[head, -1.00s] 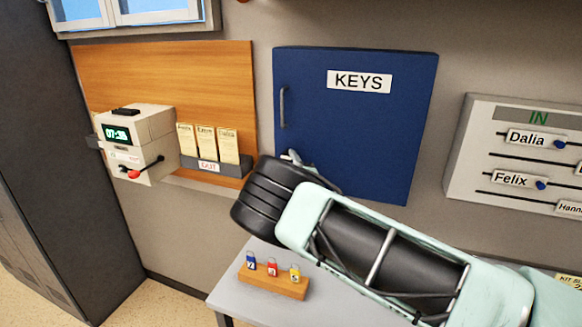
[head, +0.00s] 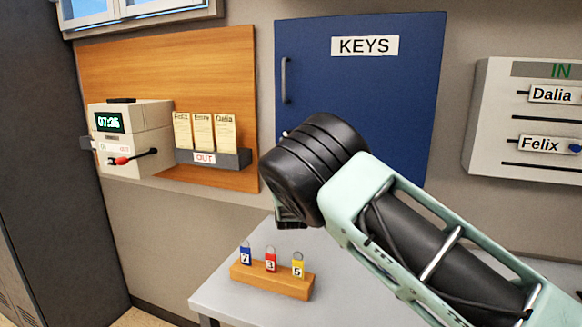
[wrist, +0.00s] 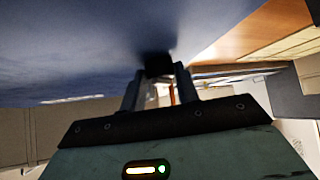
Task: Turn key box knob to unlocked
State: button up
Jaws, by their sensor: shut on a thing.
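The blue key box (head: 350,85) with a KEYS label hangs on the wall, its door closed. In the wrist view, the box front (wrist: 70,45) fills the upper left as a shaded blue surface. My gripper (wrist: 158,85) reaches up to it, and its two fingers are shut on a small dark knob (wrist: 158,64) at the door. In the head view my dark wrist covers the lower left of the door and hides the knob and most of the fingers. I cannot tell which way the knob is turned, and no lock marking shows.
A vertical handle (head: 285,80) is on the door's left edge. A time clock (head: 130,135) and card rack (head: 213,158) are left. Below, a grey table (head: 225,295) bears a wooden block (head: 270,280) with numbered tags. An IN board (head: 530,125) is right.

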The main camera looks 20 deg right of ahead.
jog(key=shift+w+a+m+g+h+b, duration=0.2)
jog(key=shift+m+g+h+b, duration=2.25)
jog(key=shift+m, duration=1.3)
jog(key=shift+w+a+m+g+h+b, duration=0.2)
jog(key=shift+m+g+h+b, duration=1.55)
jog(key=shift+m+h, duration=1.6)
jog(key=shift+w+a+m+g+h+b, duration=0.1)
jog(key=shift+a+m+g+h+b, duration=0.15)
jog(key=shift+m+g+h+b, duration=2.85)
jog(key=m+t+y+p, duration=0.1)
jog(key=m+t, duration=0.1)
jog(key=shift+m, duration=0.3)
jog(key=o, duration=1)
jog(key=b+v, duration=0.1)
jog(key=v, duration=1.1)
jog(key=shift+r, duration=0.1)
